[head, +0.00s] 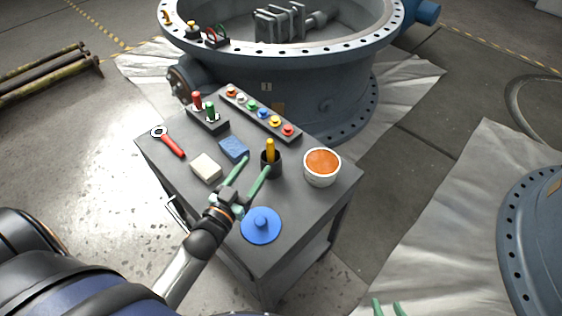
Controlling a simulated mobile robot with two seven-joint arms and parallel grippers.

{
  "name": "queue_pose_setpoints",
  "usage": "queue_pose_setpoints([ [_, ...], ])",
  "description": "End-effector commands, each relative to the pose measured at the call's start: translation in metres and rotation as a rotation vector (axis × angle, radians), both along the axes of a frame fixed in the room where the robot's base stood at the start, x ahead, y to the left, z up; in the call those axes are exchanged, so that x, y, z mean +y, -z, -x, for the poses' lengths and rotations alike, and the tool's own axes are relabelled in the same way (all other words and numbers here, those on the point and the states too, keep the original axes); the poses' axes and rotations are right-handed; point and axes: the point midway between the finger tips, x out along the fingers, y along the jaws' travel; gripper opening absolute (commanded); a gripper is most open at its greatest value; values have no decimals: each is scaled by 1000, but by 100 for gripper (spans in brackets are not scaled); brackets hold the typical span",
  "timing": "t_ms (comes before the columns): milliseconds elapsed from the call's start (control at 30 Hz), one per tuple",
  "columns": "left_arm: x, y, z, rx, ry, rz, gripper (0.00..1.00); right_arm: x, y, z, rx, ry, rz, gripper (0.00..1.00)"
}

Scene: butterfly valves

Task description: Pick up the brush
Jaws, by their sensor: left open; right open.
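What looks like the brush shows as an upright yellow handle (270,147). Its lower part is hidden inside a small black cup (271,165) on the grey table. My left gripper (256,163) is open, with green fingers pointing at the cup from its near left side. One fingertip overlaps the cup's edge in the picture, and I cannot tell whether they touch. Nothing is between the fingers. My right gripper (386,307) shows only as two green, parted fingertips at the bottom edge, away from the table.
On the table (318,208) are a white bowl of orange content (322,166), a blue lid (261,225), a blue sponge (234,148), a cream block (206,167), a red-handled wrench (168,141) and a rack of coloured knobs (262,115). A large valve body (300,95) stands behind.

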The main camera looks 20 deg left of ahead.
Motion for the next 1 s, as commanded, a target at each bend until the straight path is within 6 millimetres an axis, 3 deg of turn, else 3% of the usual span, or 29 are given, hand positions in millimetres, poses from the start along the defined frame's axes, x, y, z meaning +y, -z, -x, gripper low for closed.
queue_pose_setpoints([
  [300,-1,-2,-51,-5,0,0,62,1,0,-1,-6,-2,-3,50],
  [667,-3,-1,-80,-2,0,0,62,2,4,0,1,-5,-2,50],
  [1000,-6,-1,-121,-2,0,-1,62,3,10,2,9,-9,-1,50],
])
